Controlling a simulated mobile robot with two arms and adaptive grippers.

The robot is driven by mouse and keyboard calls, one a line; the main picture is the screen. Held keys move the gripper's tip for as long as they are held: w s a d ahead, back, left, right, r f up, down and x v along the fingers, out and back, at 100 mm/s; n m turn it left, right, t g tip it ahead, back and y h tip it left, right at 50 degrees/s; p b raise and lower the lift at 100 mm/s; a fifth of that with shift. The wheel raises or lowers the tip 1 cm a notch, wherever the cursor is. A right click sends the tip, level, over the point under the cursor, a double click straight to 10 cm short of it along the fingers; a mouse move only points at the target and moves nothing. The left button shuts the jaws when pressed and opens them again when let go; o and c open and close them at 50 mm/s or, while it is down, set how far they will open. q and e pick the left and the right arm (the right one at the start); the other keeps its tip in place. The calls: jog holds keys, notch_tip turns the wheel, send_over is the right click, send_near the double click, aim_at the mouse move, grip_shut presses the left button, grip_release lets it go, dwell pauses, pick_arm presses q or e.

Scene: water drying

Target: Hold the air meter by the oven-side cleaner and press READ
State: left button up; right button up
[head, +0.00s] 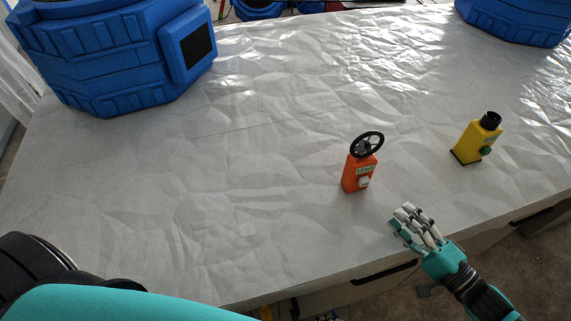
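A small orange handheld device (357,174) stands upright near the front middle of the table, with a black spoked wheel (367,145) on top. It has a green label, too small to read surely, and a pale button (363,182); it looks like an air meter. A yellow device (474,142) with a black top and a green button (486,151) stands to its right. My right gripper (410,222) is at the table's front edge, below and right of the orange device, apart from both. Its fingers are extended and empty. My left gripper is out of view.
A big blue machine (105,62) with a dark panel stands at the back left of the pale crinkled table (240,190). Another blue machine (515,18) is at the back right. I cannot tell which is the cleaner. The table's middle is clear.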

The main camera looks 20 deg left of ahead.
pick_arm(q)
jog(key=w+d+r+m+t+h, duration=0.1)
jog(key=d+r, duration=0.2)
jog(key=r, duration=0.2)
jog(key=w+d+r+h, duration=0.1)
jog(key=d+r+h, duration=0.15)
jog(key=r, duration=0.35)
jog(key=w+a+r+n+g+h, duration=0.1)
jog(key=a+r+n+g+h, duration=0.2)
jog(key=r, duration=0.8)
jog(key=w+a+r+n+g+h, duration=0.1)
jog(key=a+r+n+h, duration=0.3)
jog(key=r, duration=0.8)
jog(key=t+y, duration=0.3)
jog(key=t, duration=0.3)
send_near(381, 145)
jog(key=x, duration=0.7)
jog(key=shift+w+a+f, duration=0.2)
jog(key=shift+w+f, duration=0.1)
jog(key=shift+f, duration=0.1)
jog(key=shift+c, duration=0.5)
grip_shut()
